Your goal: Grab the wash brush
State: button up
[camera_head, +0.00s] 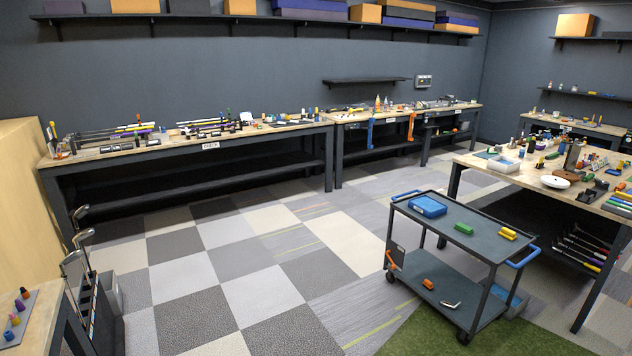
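I cannot single out the wash brush for certain at this distance. On the top shelf of the dark cart (459,239) lie a small green block-like item (464,228) and a yellow one (508,234). An orange item (428,284) lies on the cart's lower shelf. Any of these could be a brush, but bristles cannot be made out. Many small items also lie on the workbenches, too small to tell apart. My gripper is not in view.
A blue tray (428,207) sits on the cart. A long workbench (185,144) lines the back wall; another bench (478,166) with a white bowl (555,182) stands right. A club rack (97,302) stands front left. The checkered floor (230,270) between is clear.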

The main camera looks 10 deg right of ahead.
aim_at(427, 283)
jog(key=i+z, duration=0.15)
jog(key=i, duration=0.3)
jog(key=i+j+z, duration=0.15)
jog(key=i, duration=0.3)
jog(key=i+j+z, duration=0.1)
jog(key=i, duration=0.35)
jog(key=i+j+z, duration=0.15)
jog(key=i+j, duration=0.15)
jog(key=i, duration=0.15)
jog(key=i+j+z, duration=0.2)
jog(key=z, duration=0.25)
jog(key=i+j+z, duration=0.3)
jog(key=z, duration=0.15)
jog(key=i+j+z, duration=0.25)
jog(key=z, duration=0.2)
jog(key=i+j+z, duration=0.1)
jog(key=j+z, duration=1.25)
jog(key=j, duration=0.45)
